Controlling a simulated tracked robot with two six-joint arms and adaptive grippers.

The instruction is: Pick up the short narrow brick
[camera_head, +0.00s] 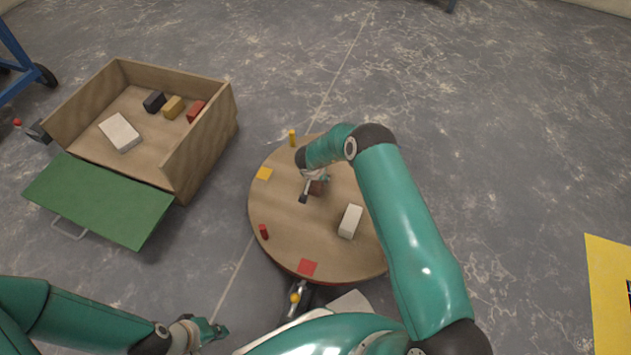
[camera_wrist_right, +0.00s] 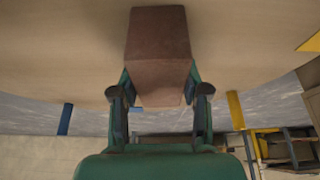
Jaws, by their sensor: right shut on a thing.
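A small red-brown brick (camera_head: 317,187) is at the round wooden table (camera_head: 282,208), partly hidden by my right gripper (camera_head: 311,186). In the right wrist view the brick (camera_wrist_right: 158,58) fills the space between the fingers of my right gripper (camera_wrist_right: 160,98), which is shut on it. I cannot tell whether the brick touches the tabletop. A larger white brick (camera_head: 350,221) lies on the table to the right. My left gripper (camera_head: 214,331) is away from the table, low in the head view, with nothing visible in it; its opening is unclear.
A wooden box (camera_head: 205,140) at left holds a white brick (camera_head: 120,132) and small black, yellow and red bricks; its green flap (camera_head: 100,202) lies open.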

